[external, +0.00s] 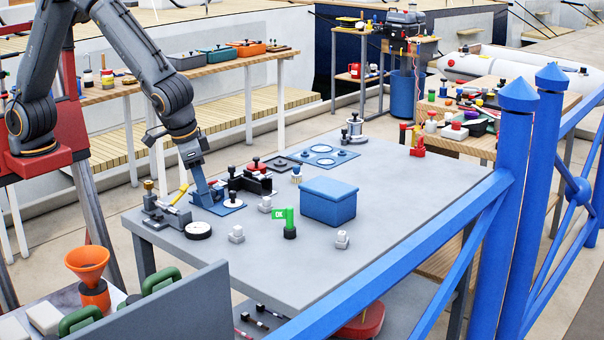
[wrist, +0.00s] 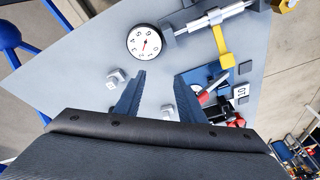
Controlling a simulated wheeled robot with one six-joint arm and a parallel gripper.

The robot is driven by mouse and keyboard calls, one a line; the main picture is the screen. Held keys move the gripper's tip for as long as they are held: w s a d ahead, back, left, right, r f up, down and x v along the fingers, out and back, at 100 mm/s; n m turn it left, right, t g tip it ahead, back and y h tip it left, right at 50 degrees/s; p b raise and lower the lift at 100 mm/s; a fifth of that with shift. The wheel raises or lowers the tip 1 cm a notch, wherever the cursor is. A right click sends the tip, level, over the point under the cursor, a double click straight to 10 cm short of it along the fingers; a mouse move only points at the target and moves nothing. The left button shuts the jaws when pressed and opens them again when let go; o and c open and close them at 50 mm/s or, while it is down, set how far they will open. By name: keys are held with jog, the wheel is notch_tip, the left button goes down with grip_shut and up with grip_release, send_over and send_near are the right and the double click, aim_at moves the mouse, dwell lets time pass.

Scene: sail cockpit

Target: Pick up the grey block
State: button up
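Several small light grey blocks with a knob on top stand on the grey table. In the external view one (external: 265,205) is right of my gripper, one (external: 237,235) is nearer the front, and one (external: 342,240) is by the table's front right. My gripper (external: 207,196) points down over the left part of the table, above the blue plate. In the wrist view my gripper (wrist: 160,88) has its two blue fingers apart with nothing held. One grey block (wrist: 168,111) shows between the fingers, below them and partly hidden; another (wrist: 117,78) lies left of them.
A white dial gauge (external: 198,230) and a vise-like tool with a yellow handle (external: 180,194) are close to my gripper. A blue railing (external: 400,258) runs along the front.

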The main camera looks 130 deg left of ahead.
aim_at(266, 198)
jog(key=w+a+r+n+y+p, duration=0.15)
jog(key=w+a+n, duration=0.3)
jog(key=a, duration=0.75)
jog(key=shift+n, duration=0.45)
jog(key=shift+a+p+x, duration=0.2)
jog(key=shift+p+x, duration=0.7)
jog(key=shift+x, duration=0.95)
jog(key=shift+a+p+x, duration=0.25)
jog(key=shift+p+x, duration=0.6)
jog(key=shift+x, duration=0.95)
jog(key=shift+r, duration=0.15)
jog(key=shift+c, duration=0.2)
jog(key=shift+s, duration=0.1)
grip_shut()
